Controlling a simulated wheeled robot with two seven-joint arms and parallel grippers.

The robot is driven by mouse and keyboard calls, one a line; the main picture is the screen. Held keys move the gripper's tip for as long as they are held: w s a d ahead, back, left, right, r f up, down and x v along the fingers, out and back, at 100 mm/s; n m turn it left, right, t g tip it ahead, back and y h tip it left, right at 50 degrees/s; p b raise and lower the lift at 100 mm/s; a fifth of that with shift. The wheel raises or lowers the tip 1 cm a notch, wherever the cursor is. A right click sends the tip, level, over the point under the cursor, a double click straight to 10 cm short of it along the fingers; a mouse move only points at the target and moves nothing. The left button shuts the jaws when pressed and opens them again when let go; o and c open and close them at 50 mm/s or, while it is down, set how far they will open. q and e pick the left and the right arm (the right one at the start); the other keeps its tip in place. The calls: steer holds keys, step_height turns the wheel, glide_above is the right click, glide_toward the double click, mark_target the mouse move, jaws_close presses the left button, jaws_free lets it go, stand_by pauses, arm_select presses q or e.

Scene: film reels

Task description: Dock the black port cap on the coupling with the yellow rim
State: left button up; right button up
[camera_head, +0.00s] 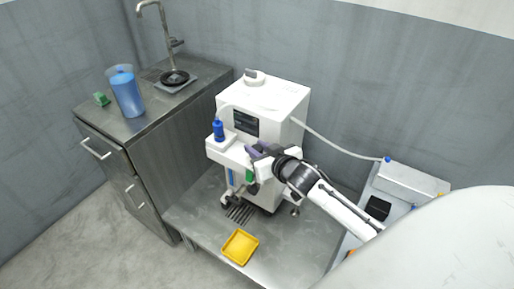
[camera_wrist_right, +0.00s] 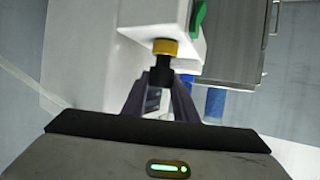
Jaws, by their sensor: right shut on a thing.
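My right gripper (camera_head: 256,151) is at the front of the white machine (camera_head: 284,104). In the right wrist view the gripper (camera_wrist_right: 161,84) is shut on the black port cap (camera_wrist_right: 161,69). The cap is in line with the coupling with the yellow rim (camera_wrist_right: 165,47), which sticks out from a white housing (camera_wrist_right: 140,18). The cap's far end meets the yellow rim in the picture; I cannot tell whether it is seated or only in front of it. In the head view the cap and the yellow rim cannot be made out. My left gripper is not in view.
A blue-capped bottle (camera_head: 218,130) stands on the machine's left ledge. A yellow tray (camera_head: 228,256) lies on the metal table (camera_head: 200,222). A sink counter (camera_head: 150,118) with a blue jug (camera_head: 127,95) stands left. A hose (camera_head: 335,146) runs right from the machine.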

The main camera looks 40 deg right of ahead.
steer(key=shift+p, duration=0.3)
steer(key=shift+f+b, duration=0.4)
steer(key=shift+f, duration=0.2)
stand_by(0.4)
steer(key=o, duration=0.8)
steer(key=shift+c, duration=0.2)
steer(key=shift+s, duration=0.1)
steer(key=p+v, duration=0.2)
steer(key=shift+s+a+r+p, duration=0.1)
steer(key=shift+s+r+p, duration=0.15)
steer(key=shift+p, duration=0.05)
steer(key=d+p+v, duration=0.1)
steer(key=v, duration=0.7)
steer(key=shift+s+a, duration=0.15)
steer(key=shift+a, duration=0.35)
